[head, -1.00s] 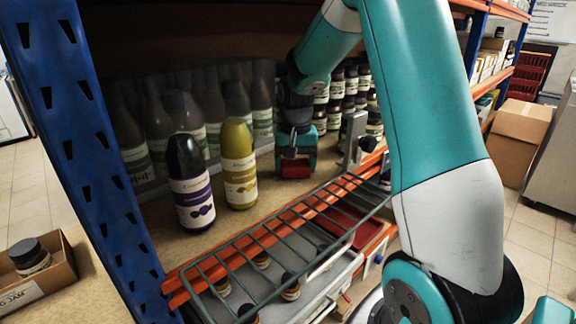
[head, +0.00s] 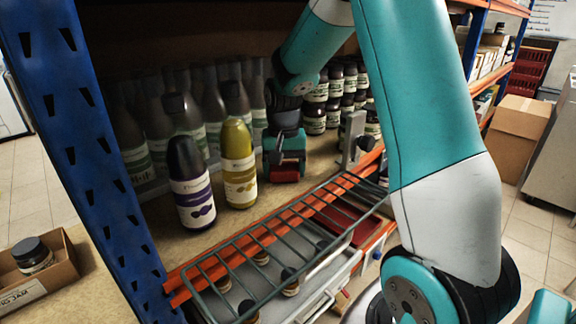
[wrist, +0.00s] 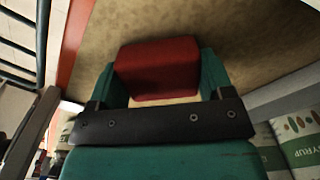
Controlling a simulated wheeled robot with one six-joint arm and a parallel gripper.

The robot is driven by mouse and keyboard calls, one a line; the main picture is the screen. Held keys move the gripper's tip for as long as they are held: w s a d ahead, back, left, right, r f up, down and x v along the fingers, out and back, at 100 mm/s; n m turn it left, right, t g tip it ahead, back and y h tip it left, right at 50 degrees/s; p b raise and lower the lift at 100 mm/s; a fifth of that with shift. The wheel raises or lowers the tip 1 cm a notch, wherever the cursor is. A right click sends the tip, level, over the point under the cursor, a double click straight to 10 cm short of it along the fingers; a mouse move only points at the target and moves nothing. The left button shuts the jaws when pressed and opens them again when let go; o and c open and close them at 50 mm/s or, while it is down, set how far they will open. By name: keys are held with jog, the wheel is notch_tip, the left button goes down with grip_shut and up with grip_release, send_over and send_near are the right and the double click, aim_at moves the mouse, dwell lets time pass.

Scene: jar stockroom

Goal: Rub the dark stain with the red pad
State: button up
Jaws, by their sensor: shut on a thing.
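The red pad (wrist: 158,68) is held between the fingers of my gripper (wrist: 160,90), which is shut on it. In the head view the red pad (head: 285,174) shows at the lower end of my gripper (head: 284,160), low over the shelf board behind the wire rack. I cannot tell if the pad touches the board. I cannot make out the dark stain for sure; the board looks only mottled brown beside the pad in the wrist view.
A yellow bottle (head: 239,165) stands just left of my gripper, with a purple-labelled bottle (head: 191,185) further left. Dark jars (head: 314,116) stand behind to the right. A grey upright bracket (head: 353,140) is close on the right. The wire rack (head: 262,240) lies in front.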

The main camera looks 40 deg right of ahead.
aim_at(295, 161)
jog(key=shift+a, duration=1.65)
jog(key=shift+w+p, duration=0.35)
jog(key=shift+p, duration=0.15)
jog(key=shift+d+f+p, duration=0.15)
jog(key=shift+d+p, duration=0.15)
jog(key=shift+d, duration=1.6)
jog(key=shift+d+p, duration=0.65)
jog(key=shift+d, duration=1.25)
jog(key=shift+r, duration=0.2)
jog(key=shift+a, duration=0.1)
jog(key=shift+a, duration=1.4)
jog(key=shift+s+a+f+p, duration=0.1)
jog(key=shift+a+f+p, duration=0.1)
jog(key=shift+a, duration=1)
jog(key=shift+s+a+f+p, duration=0.1)
jog(key=shift+a+f+p, duration=0.05)
jog(key=shift+a, duration=1)
